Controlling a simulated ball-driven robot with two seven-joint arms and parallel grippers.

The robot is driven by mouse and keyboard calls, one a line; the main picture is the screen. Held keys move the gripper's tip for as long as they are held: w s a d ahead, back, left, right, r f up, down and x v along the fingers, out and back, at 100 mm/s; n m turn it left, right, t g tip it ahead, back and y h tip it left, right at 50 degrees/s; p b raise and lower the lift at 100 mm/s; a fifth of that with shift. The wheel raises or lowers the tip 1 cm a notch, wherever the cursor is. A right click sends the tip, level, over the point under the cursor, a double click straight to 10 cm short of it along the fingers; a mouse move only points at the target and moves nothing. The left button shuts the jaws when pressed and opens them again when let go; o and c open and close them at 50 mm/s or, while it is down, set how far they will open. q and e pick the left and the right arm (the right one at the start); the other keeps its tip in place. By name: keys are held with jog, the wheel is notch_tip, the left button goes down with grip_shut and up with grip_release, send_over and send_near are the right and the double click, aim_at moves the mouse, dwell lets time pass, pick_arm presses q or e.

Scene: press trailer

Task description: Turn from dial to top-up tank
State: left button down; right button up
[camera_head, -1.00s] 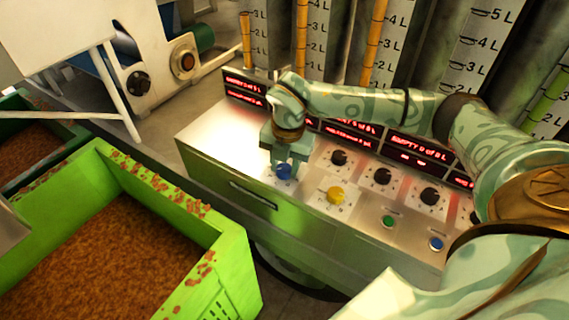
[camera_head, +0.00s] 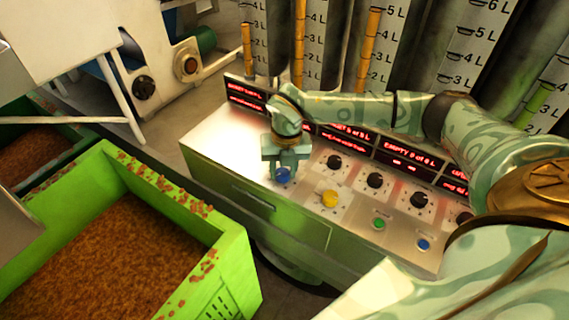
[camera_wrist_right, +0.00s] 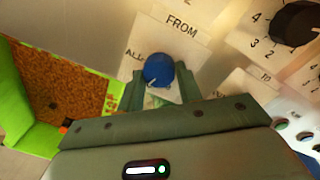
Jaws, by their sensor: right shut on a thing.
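The blue dial (camera_head: 282,175) sits at the left end of the metal console (camera_head: 215,140). In the right wrist view the blue dial (camera_wrist_right: 158,70) stands on a white plate lettered "FROM", with a partly hidden label that starts "ALL" at its left. My right gripper (camera_head: 284,168) reaches down from above and is shut on the blue dial; its fingers (camera_wrist_right: 160,88) are on both sides of it. The small white pointer mark faces down and left in that view. Tall graduated tanks (camera_head: 482,40) stand behind the console. My left gripper is not in view.
A yellow dial (camera_head: 330,198), black dials (camera_head: 375,180), a green button (camera_head: 379,224) and a blue button (camera_head: 424,244) are right of my gripper. Red displays (camera_head: 410,158) line the back. A green crate (camera_head: 232,275) of brown granules is at front left.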

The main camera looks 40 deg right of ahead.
jog(key=n+p, duration=0.1)
jog(key=n, duration=0.2)
jog(key=shift+r+p, duration=0.25)
jog(key=shift+p, duration=0.15)
jog(key=n+p, duration=0.2)
jog(key=n, duration=0.1)
jog(key=shift+w+d+n, duration=0.1)
jog(key=shift+n, duration=0.2)
jog(key=n+p, duration=0.1)
jog(key=n, duration=0.2)
jog(key=shift+f+g, duration=0.1)
jog(key=shift+g, duration=0.2)
jog(key=shift+n+p, duration=0.6)
jog(key=shift+n, duration=0.7)
jog(key=shift+f, duration=0.1)
jog(key=o, duration=1)
